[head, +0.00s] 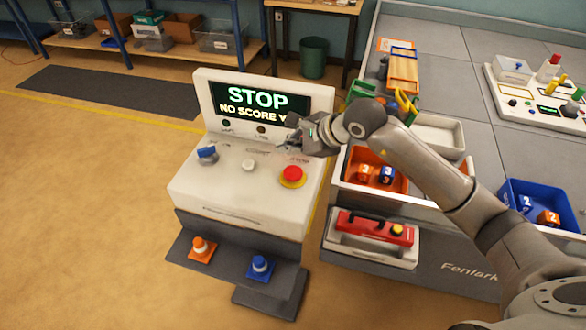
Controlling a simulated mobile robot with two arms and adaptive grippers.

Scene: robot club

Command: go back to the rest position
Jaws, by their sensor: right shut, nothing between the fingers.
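My right arm comes in from the lower right and reaches across to the white console (250,200). My right gripper (286,138) is shut and empty, in front of the console's upright panel. It is just below the screen (260,105), which reads "STOP" and "NO SCORE", with the end of the line covered by the arm. The red button (292,174) in its yellow ring is below the gripper, apart from it. My left gripper is not in view.
The grey table (440,45) at right holds an orange bin (352,176), a blue bin (512,190) and a control board (530,105). Orange and blue cones (201,247) stand on the console's lower shelf. Floor at left is free.

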